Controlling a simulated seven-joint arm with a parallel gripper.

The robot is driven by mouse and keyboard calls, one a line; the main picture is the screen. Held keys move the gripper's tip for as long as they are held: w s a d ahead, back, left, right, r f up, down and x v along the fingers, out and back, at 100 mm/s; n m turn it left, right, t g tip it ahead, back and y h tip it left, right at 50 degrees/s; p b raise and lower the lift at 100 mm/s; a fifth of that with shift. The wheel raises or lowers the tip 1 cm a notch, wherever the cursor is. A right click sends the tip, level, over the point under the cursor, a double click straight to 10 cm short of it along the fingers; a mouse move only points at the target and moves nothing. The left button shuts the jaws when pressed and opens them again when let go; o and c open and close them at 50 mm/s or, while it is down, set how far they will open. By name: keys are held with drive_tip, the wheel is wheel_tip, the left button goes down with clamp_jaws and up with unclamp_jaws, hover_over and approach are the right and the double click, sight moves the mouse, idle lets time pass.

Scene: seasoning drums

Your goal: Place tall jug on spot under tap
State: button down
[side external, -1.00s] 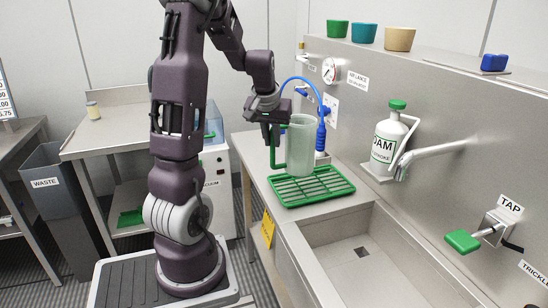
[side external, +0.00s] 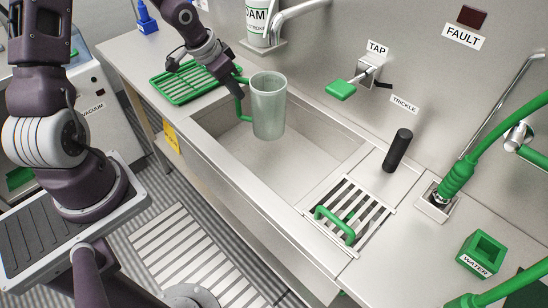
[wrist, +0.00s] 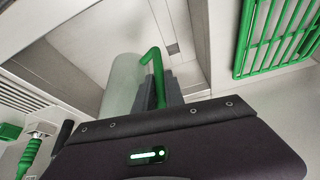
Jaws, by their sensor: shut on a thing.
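The tall jug (side external: 268,108) is pale, translucent and greenish, with a green handle (side external: 241,106) on its left. It hangs upright over the sink basin (side external: 300,155). My gripper (side external: 236,82) is shut on the handle. The wrist view shows the jug (wrist: 122,85) beside my gripper (wrist: 158,93), with the green handle between the fingers. The TAP label (side external: 377,47) is on the wall above a green lever (side external: 341,90). No marked spot under the spout is clear.
A green drying rack (side external: 185,85) lies left of the sink. To the right are a slatted grate (side external: 365,212) with a green handle, a black upright cylinder (side external: 398,149), a green hose (side external: 470,165) and a green WATER holder (side external: 482,253).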

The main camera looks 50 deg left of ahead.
wheel_tip(320, 180, down, 10)
drive_tip(key=d, duration=0.2)
drive_tip(key=shift+w+f+m, duration=0.2)
drive_tip(key=shift+f+m, duration=0.05)
drive_tip(key=shift+m, duration=0.15)
drive_tip(key=shift+f, duration=0.1)
drive_tip(key=c, duration=1.4)
unclamp_jaws()
